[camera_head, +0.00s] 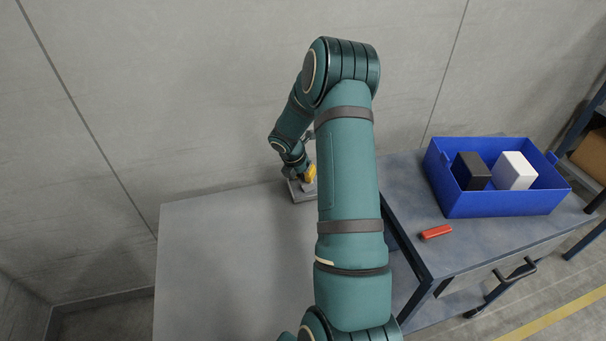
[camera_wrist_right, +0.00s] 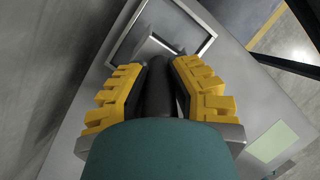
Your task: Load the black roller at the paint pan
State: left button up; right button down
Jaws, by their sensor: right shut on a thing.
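My right gripper (camera_head: 309,174) is low over the far edge of the grey table, at the paint pan. In the wrist view its yellow fingers (camera_wrist_right: 158,88) are shut on the black roller (camera_wrist_right: 158,90), whose dark handle runs between them. The paint pan (camera_head: 300,193) is a small grey tray at the table's back edge. In the wrist view its pale rim (camera_wrist_right: 197,18) frames a darker inside, and the roller reaches over it. I cannot tell whether the roller touches the pan; its far end is unclear. My left gripper is out of view.
The grey table (camera_head: 215,255) is clear to the left of my arm. A cart (camera_head: 475,245) on the right carries a blue crate (camera_head: 505,203) holding a black box (camera_head: 470,171) and a white box (camera_head: 514,171). A red object (camera_head: 436,232) lies before the crate. A wall stands behind.

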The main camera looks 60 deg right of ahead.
notch_tip(320, 180, up, 5)
jog(key=p, duration=0.4)
jog(key=shift+p, duration=0.35)
jog(key=shift+r+p, duration=1.05)
jog(key=shift+f, duration=0.1)
